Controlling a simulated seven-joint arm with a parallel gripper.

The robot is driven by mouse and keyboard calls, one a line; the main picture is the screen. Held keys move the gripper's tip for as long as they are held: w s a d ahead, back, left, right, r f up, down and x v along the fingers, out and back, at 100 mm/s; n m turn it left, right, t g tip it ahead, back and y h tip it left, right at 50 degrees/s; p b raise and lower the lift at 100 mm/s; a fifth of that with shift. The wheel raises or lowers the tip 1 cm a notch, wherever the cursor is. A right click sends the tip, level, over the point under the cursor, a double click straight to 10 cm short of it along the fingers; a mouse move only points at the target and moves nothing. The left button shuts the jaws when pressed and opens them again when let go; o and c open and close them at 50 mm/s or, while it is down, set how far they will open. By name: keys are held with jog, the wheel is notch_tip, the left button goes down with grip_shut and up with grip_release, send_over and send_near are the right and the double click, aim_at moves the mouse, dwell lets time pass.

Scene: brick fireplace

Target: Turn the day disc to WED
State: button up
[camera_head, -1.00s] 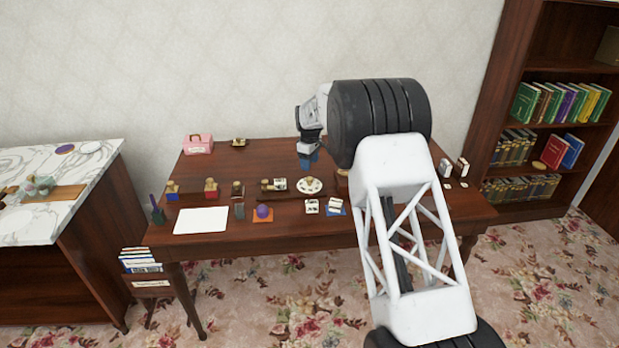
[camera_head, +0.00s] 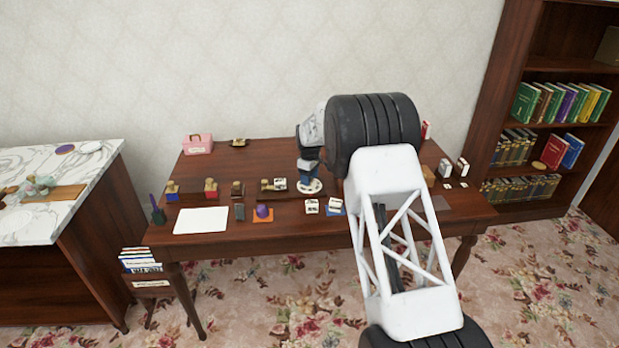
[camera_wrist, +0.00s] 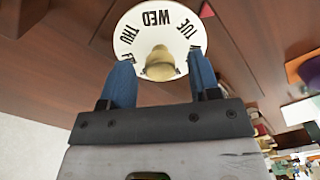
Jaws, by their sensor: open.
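The day disc (camera_wrist: 130,36) is a round white plate with black day names and a brass knob (camera_wrist: 159,64) at its middle. In the wrist view WED is near the top, TUE to the right and THU to the left; another name is partly hidden behind a finger. My gripper (camera_wrist: 161,72) is open, with one blue finger on each side of the knob and visible gaps. In the head view the disc (camera_head: 309,187) shows just below my gripper (camera_head: 308,174).
The wooden table (camera_head: 270,155) holds several small objects left of the disc, including stamps and a purple knob on an orange base (camera_head: 263,212). A white sheet (camera_head: 201,220) lies at front left.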

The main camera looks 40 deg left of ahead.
jog(key=shift+c, duration=0.4)
jog(key=c, duration=0.8)
jog(key=shift+c, duration=0.2)
jog(key=shift+m, duration=0.4)
jog(key=m, duration=0.9)
